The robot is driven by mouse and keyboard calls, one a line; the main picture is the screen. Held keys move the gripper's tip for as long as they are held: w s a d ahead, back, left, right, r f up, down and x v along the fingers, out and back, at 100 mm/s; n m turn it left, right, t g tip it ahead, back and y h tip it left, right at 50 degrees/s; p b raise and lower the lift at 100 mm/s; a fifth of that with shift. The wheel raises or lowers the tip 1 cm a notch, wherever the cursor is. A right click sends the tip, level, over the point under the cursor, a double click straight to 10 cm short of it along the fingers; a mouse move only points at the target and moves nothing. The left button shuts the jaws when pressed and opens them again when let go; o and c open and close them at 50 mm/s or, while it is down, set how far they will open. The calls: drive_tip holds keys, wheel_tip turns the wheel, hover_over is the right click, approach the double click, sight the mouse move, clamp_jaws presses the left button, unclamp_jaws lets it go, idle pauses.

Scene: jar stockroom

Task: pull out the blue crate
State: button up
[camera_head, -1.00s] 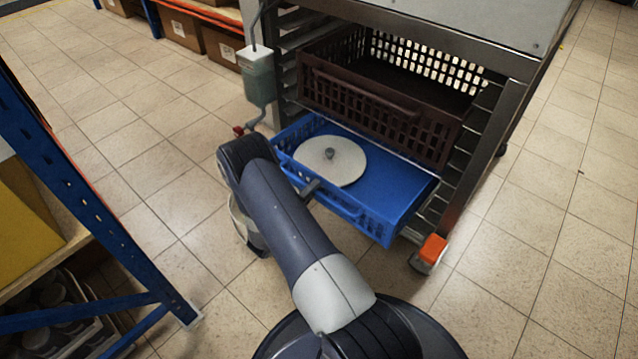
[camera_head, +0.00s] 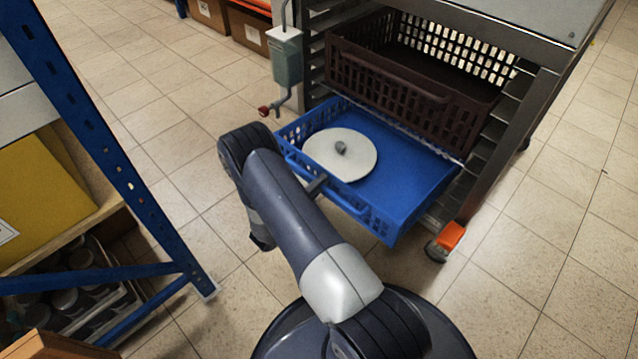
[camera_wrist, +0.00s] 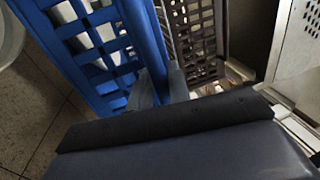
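The blue crate (camera_head: 410,200) sticks well out of the low part of a metal rack, below a dark brown crate (camera_head: 400,92). A round white lid-like disc (camera_head: 335,165) with a grey knob lies flat in it. My gripper (camera_head: 318,185) is at the middle of the crate's front side, largely hidden behind my arm in the head view. In the wrist view, my gripper's two grey fingers (camera_wrist: 160,88) stand close together on either side of the blue crate's front bar (camera_wrist: 143,35). The crate's back end is hidden under the brown crate.
The rack's orange-marked caster (camera_head: 446,241) stands at the crate's right. A grey-green box with a pipe (camera_head: 287,62) hangs at the rack's left. A blue-framed shelf (camera_head: 110,160) with a yellow box stands at left.

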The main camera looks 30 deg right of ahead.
drive_tip(key=shift+a, duration=0.25)
drive_tip(key=p+v, duration=0.2)
drive_tip(key=v, duration=0.8)
drive_tip(key=shift+f, duration=0.2)
drive_tip(key=shift+s, duration=0.1)
drive_tip(key=b+x, duration=0.2)
drive_tip(key=x, duration=0.9)
drive_tip(key=shift+r, duration=0.15)
